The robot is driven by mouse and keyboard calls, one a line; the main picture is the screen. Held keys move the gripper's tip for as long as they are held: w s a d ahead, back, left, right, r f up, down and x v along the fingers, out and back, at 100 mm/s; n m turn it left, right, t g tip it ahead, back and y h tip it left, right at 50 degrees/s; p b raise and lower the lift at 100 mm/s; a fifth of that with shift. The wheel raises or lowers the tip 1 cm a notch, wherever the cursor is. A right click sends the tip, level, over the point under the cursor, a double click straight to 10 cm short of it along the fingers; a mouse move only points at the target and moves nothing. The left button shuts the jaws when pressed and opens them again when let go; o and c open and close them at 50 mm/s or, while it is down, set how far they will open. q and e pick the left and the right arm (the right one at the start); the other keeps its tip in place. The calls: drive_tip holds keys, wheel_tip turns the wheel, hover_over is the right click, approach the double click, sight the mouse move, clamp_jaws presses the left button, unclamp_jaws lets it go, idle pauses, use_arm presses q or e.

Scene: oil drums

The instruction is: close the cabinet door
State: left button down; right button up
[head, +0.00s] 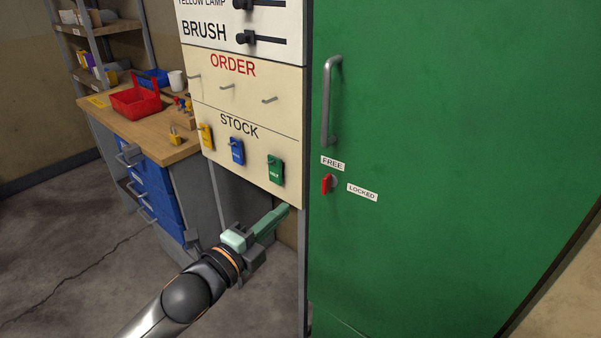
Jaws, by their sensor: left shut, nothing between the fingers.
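The green cabinet door (430,150) fills the right half of the head view. A grey vertical bar handle (328,102) is near its left edge. Below the handle is a small red latch knob (327,184), with a FREE label (332,163) above it and a LOCKED label (362,192) to its right. I cannot tell whether the door is fully shut. My left gripper (284,211) is shut and empty, left of the door's left edge and lower than the knob, apart from both. My right gripper is not in view.
A cream board (252,133) with ORDER and STOCK pegs and hanging tags stands left of the door. Further left are a wooden workbench (150,131) with blue drawers, a red tote (136,100) and a shelf rack (96,42). The floor at lower left is open.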

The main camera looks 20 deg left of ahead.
sight(325, 173)
use_arm(q)
drive_tip(key=p+x, duration=0.1)
drive_tip(key=x, duration=1.3)
drive_tip(key=shift+s+d, duration=0.1)
drive_tip(key=shift+d, duration=0.05)
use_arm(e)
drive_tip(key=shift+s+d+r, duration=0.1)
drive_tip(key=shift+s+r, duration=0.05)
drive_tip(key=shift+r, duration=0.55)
